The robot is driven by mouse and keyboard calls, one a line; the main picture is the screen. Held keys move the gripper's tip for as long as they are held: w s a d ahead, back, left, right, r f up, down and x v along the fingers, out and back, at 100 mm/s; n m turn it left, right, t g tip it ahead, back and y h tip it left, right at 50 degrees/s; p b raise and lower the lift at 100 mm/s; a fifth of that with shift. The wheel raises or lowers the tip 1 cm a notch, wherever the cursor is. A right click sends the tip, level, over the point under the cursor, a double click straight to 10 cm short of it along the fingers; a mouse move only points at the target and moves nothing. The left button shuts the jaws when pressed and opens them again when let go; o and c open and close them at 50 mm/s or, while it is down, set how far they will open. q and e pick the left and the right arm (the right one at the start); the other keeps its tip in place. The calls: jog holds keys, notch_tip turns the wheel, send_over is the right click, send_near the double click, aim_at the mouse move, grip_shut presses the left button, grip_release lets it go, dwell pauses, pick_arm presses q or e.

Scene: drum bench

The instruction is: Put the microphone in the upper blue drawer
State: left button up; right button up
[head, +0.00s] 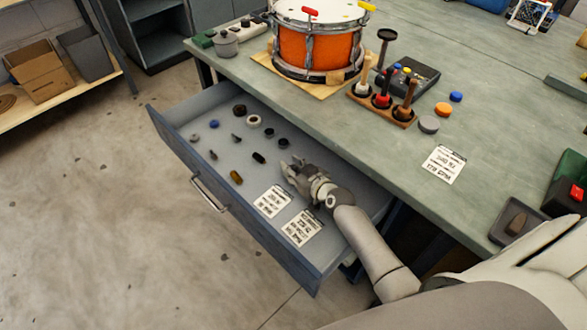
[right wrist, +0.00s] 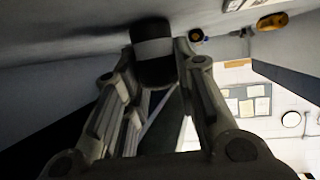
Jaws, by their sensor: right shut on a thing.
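The upper blue drawer (head: 222,205) is pulled open under the bench, with several small things on its floor. My right gripper (head: 291,170) is low inside the drawer, toward its right part, close to the bench edge. In the right wrist view the right gripper (right wrist: 155,85) is shut on a dark cylinder with a grey band, which seems to be the microphone (right wrist: 153,50). The cylinder is at or very near the pale drawer floor; I cannot tell if it touches. In the head view the gripper mostly hides it. My left gripper is not in view.
White labels (head: 273,201) lie at the drawer's front right. A brown-yellow piece (head: 236,177) and dark rings (head: 253,121) lie to the left. On the bench stand an orange drum (head: 312,48), a wooden holder (head: 381,106) and a grey disc (head: 429,124).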

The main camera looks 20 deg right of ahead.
jog(key=shift+f, duration=0.15)
jog(key=o, duration=1)
jog(key=shift+s+r, duration=0.2)
jog(key=shift+s, duration=0.05)
jog(key=p+v, duration=0.1)
jog(key=v, duration=1)
jog(key=shift+s+r+p, duration=0.2)
jog(key=shift+s+p, duration=0.05)
jog(key=shift+p, duration=0.05)
